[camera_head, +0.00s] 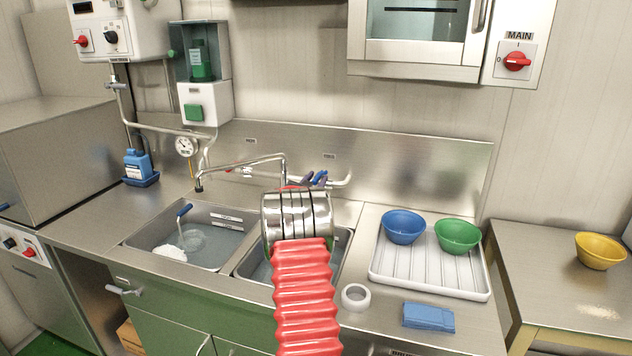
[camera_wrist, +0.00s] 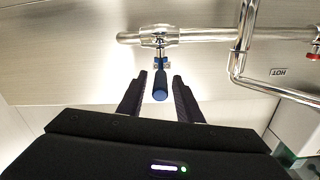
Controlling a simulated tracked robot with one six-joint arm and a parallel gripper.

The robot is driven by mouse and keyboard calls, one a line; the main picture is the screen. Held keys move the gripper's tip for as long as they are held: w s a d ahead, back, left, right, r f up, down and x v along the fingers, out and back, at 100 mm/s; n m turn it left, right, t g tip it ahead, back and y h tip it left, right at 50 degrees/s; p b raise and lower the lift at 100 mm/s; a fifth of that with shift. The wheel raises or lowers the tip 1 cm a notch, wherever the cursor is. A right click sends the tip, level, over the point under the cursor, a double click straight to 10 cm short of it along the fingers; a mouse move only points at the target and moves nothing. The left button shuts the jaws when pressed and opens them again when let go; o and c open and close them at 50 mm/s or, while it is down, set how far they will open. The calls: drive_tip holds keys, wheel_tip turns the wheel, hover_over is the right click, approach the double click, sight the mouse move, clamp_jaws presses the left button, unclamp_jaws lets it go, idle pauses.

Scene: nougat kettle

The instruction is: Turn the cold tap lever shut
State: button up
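The cold tap lever has a blue handle (camera_wrist: 160,86) hanging from a steel valve on a horizontal pipe (camera_wrist: 195,36) in the wrist view. My gripper (camera_wrist: 160,77) is open, with one dark finger on each side of the handle. A gap shows on both sides, so the fingers do not appear to touch it. In the head view, my gripper (camera_head: 309,182) is small behind my arm, close to the wall pipe, and blue of the lever (camera_head: 322,177) shows there. My arm hides part of the tap.
A swivel spout (camera_head: 245,163) stands left of my arm over two sinks (camera_head: 205,235). A white drainer tray (camera_head: 425,275) with blue (camera_head: 404,226) and green (camera_head: 458,236) bowls lies right. A tape roll (camera_head: 355,297) and blue cloth (camera_head: 428,317) lie in front.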

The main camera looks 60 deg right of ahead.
drive_tip(key=shift+a, duration=0.1)
drive_tip(key=shift+v, duration=0.85)
drive_tip(key=v, duration=1.2)
